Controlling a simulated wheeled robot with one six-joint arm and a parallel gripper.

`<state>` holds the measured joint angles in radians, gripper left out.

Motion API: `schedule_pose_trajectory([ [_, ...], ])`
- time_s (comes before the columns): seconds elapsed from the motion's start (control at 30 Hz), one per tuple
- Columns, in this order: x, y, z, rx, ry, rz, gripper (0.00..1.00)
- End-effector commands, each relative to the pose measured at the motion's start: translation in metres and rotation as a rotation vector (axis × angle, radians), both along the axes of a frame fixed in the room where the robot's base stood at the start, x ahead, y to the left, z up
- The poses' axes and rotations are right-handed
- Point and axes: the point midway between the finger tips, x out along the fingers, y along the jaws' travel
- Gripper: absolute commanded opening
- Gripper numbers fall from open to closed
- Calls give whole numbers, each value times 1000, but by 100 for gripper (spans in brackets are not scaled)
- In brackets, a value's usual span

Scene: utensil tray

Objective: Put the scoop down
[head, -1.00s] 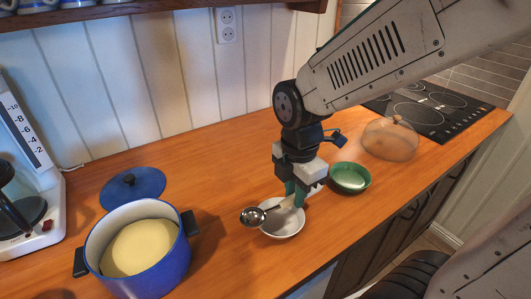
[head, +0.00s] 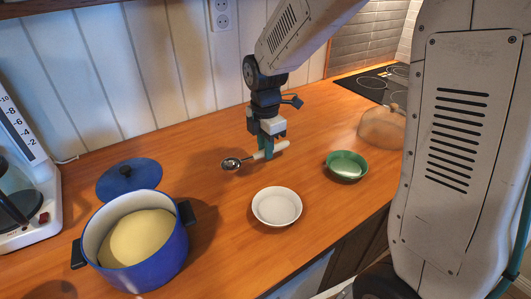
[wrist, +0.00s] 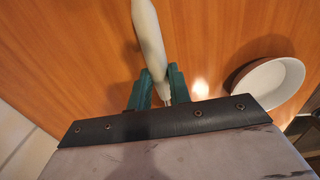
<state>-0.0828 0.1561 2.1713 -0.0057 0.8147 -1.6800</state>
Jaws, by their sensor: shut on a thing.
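The scoop has a round metal bowl (head: 231,164) and a pale handle (head: 270,150). My gripper (head: 267,150) is shut on the handle, with its green fingers pointing down behind the white bowl in the head view. The scoop lies roughly level, its metal bowl to the left, close to the wooden counter; I cannot tell whether it touches. In the wrist view the handle (wrist: 150,45) runs between the two green fingers (wrist: 155,90), and the metal bowl is out of sight.
The empty white bowl (head: 277,218) stands in front of the scoop; it also shows in the wrist view (wrist: 262,92). A green bowl (head: 346,173) is to the right. The blue pot (head: 187,250) and its lid (head: 148,178) are at left. Counter (head: 215,130) behind the scoop is clear.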

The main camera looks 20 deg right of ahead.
Motion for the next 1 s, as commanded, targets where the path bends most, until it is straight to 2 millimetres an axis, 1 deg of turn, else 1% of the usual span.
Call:
schedule_pose_trajectory([
  [0.03,-1,0,-9,-1,4,0,0],
  [0.13,-1,0,-21,-1,4,0,0],
  [0.5,-1,0,-26,0,0,0,0],
  [0.53,-1,0,-26,0,0,0,22],
  [0.57,0,0,-26,0,0,0,30],
  [0.6,0,0,-26,0,0,0,41],
  [0.87,-1,0,-25,0,0,0,41],
  [1.0,0,0,-17,0,-1,0,41],
])
